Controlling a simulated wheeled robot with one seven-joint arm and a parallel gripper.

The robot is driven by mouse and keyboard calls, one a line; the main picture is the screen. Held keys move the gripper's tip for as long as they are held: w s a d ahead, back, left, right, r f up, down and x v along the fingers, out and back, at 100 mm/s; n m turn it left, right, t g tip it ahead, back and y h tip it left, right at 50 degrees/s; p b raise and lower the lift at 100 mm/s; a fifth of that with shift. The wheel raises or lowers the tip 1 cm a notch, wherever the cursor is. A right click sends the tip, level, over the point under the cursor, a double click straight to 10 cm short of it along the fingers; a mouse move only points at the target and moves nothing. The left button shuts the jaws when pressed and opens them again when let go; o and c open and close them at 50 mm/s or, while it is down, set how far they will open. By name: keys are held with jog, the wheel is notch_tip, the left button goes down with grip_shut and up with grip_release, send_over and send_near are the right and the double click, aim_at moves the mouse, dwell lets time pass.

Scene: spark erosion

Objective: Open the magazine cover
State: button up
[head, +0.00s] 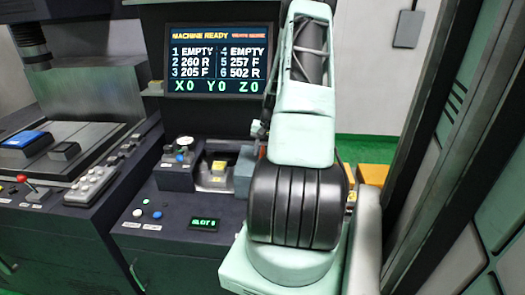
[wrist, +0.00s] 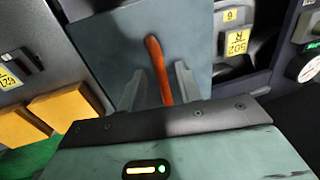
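The magazine cover (wrist: 105,42) is a flat blue-grey panel with a curved orange-red handle (wrist: 160,68). It fills the upper middle of the wrist view. My gripper (wrist: 158,82) is open, with one grey finger on each side of the handle. Gaps show between the handle and both fingers, and the handle's lower end is hidden behind my gripper body. In the head view the cover (head: 243,172) shows as a blue-grey block left of my arm; my arm hides the gripper there.
In the wrist view, a yellow tag reading 502 (wrist: 236,42) sits right of the cover and orange blocks (wrist: 62,110) sit left. A round gauge (wrist: 306,68) is at the far right. The screen (head: 218,62) reads MACHINE READY. A control panel (head: 160,215) stands left of my arm.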

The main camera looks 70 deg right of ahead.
jog(key=s+r+b, duration=0.1)
jog(key=r+b, duration=0.1)
jog(key=r, duration=0.6)
jog(key=s+d+r+b, duration=0.1)
jog(key=s+r+b, duration=0.1)
jog(key=r, duration=0.7)
jog(key=shift+s+b, duration=0.15)
jog(key=shift+b, duration=0.25)
